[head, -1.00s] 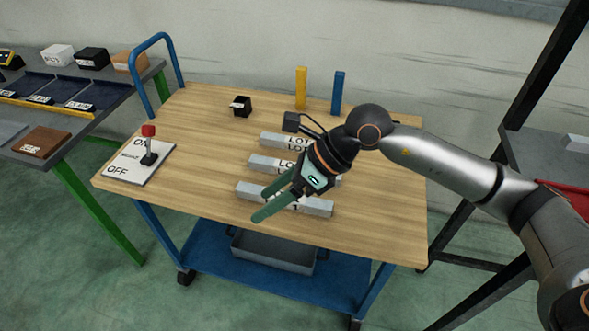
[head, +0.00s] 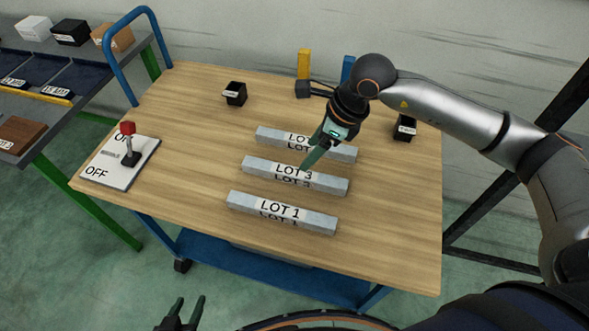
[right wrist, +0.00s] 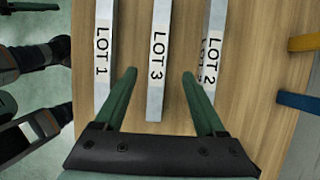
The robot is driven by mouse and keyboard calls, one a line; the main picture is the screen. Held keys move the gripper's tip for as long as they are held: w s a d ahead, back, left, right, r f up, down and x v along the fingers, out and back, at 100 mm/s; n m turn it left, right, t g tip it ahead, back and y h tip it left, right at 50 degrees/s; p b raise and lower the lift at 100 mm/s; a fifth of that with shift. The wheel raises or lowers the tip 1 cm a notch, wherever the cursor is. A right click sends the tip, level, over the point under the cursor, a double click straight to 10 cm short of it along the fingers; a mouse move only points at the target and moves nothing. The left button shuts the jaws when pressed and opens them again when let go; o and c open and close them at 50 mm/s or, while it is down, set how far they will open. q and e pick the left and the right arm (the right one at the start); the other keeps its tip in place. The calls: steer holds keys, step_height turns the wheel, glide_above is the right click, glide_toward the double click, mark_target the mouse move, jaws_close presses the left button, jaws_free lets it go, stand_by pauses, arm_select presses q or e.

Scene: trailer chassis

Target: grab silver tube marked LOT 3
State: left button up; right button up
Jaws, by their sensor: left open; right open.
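The silver LOT 3 tube (head: 260,168) lies on the wooden table top as the middle of three parallel tubes. My right gripper (head: 308,162) is open above it, fingers pointing down. In the right wrist view, the LOT 3 tube (right wrist: 156,100) runs lengthwise between the open fingertips of my right gripper (right wrist: 159,74), apart from both. The LOT 1 tube (head: 245,204) lies nearer the front. The LOT 2 tube (right wrist: 213,25) lies behind, its label partly hidden by my gripper in the head view. My left gripper (head: 186,314) is open and empty at the bottom edge, below the table.
A panel with a red-knobbed lever (head: 127,148) and ON/OFF labels is at the table's left. A small black box (head: 235,93) and another (head: 405,127) stand farther back. A yellow post (head: 303,62) and a blue post (head: 347,68) rise behind. The front right is clear.

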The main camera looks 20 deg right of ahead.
mark_target(294, 172)
steer(key=x, duration=0.9)
steer(key=shift+s+p, duration=0.1)
steer(key=shift+p, duration=0.3)
steer(key=shift+r, duration=0.1)
jaws_close()
steer(key=shift+r, duration=0.1)
